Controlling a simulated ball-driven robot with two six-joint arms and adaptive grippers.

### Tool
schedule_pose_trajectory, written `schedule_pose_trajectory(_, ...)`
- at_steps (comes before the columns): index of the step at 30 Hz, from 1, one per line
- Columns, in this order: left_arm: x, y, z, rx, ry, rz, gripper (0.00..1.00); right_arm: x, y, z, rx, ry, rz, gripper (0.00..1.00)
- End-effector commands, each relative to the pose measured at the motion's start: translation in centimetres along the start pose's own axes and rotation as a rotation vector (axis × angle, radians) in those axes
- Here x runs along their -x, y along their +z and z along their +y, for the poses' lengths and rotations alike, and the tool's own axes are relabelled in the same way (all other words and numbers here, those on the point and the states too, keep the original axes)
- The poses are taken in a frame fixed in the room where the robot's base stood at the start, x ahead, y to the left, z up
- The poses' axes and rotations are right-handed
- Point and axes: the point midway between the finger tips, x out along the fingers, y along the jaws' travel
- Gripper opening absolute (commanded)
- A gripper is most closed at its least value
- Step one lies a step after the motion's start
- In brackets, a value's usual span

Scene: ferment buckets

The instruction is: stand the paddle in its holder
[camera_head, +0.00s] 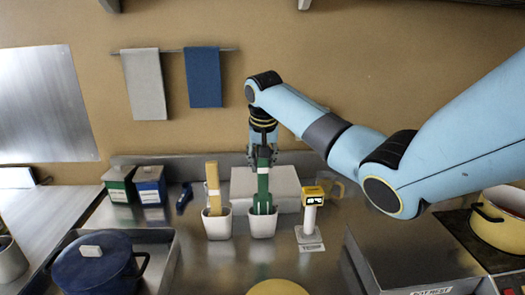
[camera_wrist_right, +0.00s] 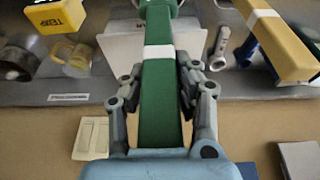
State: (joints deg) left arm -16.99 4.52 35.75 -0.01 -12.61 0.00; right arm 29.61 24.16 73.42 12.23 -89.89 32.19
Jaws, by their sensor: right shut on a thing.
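The green paddle (camera_head: 263,188) with a white band stands about upright, its lower end at the mouth of a white holder cup (camera_head: 263,226). The cup's front wall hides the paddle's tip, so I cannot tell if it rests on the bottom. My right gripper (camera_head: 262,155) points down and is shut on the paddle's upper part. In the right wrist view, both fingers lie along the sides of the green handle (camera_wrist_right: 160,105), just beside its white band. My left gripper is in neither view.
A yellow paddle (camera_head: 213,187) stands in a second white cup (camera_head: 217,227) to the left. A pale block (camera_head: 285,183) lies behind. A blue pot (camera_head: 92,265) is front left.

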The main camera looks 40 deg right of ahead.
Motion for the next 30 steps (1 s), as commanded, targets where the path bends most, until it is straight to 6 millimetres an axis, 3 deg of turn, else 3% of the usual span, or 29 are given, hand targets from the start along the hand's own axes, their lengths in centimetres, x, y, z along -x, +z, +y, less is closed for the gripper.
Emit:
schedule_pose_trajectory(4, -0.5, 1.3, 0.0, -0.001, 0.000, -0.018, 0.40, -1.6, 0.5, 0.0, 0.000, 0.000, 0.000, 0.00)
schedule_pose_trajectory(15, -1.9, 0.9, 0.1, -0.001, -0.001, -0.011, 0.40, -4.8, 1.4, 0.0, 0.000, 0.000, 0.001, 0.00)
schedule_pose_trajectory(30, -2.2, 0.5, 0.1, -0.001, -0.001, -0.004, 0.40, -5.7, 1.7, 0.0, 0.000, 0.000, 0.002, 0.00)
